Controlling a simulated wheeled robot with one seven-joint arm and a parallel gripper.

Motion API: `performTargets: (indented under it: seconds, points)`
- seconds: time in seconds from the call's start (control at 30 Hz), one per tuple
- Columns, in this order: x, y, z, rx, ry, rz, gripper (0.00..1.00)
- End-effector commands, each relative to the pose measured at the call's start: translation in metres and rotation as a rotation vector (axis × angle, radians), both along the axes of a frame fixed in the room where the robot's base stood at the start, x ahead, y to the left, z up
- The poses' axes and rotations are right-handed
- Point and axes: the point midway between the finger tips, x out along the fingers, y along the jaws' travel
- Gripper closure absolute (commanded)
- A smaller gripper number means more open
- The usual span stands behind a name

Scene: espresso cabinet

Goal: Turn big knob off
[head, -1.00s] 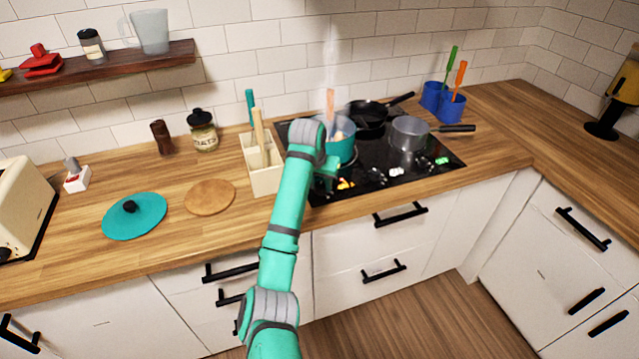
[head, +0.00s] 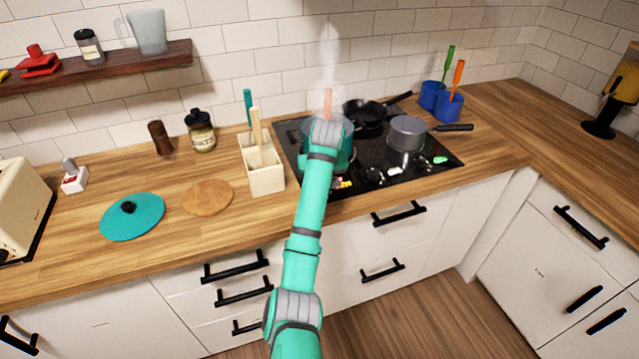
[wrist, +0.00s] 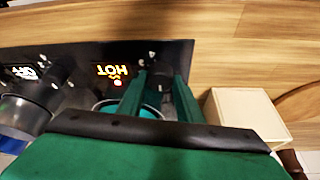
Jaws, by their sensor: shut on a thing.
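My gripper (wrist: 161,75) is at the front left of the black cooktop, with its two green fingers pointing down around a dark knob (wrist: 162,84). I take this to be the big knob; it is mostly hidden between the fingers. A lit orange HOT sign (wrist: 112,70) is beside the fingers, and it also shows in the head view (head: 343,184). In the head view my wrist covers the knob and most of the teal pot (head: 345,127), which steams on the left burner.
A grey saucepan (head: 406,134) and a black frying pan (head: 367,112) stand on the cooktop. A cream utensil holder (head: 263,177) is close on the left, also in the wrist view (wrist: 245,110). Other knobs (head: 375,177) line the cooktop's front. A teal lid (head: 133,217) lies on the counter.

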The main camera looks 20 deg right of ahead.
Motion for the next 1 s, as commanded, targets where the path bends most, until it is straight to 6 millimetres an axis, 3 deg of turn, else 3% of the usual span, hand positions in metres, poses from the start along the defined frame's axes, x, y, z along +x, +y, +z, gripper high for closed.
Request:
performTargets:
  seconds: [0.27,0.3,0.37,0.77,1.0]
  points:
    - [-0.001,-0.001,0.000,-0.001,0.001,-0.003,0.90]
    - [-0.001,-0.001,0.000,-0.001,0.001,-0.003,0.61]
    - [-0.001,-0.002,0.000,-0.001,0.001,-0.003,0.49]
    - [-0.002,-0.001,0.006,0.000,-0.001,-0.002,0.49]
    - [-0.017,0.001,0.043,-0.001,-0.004,-0.004,0.49]
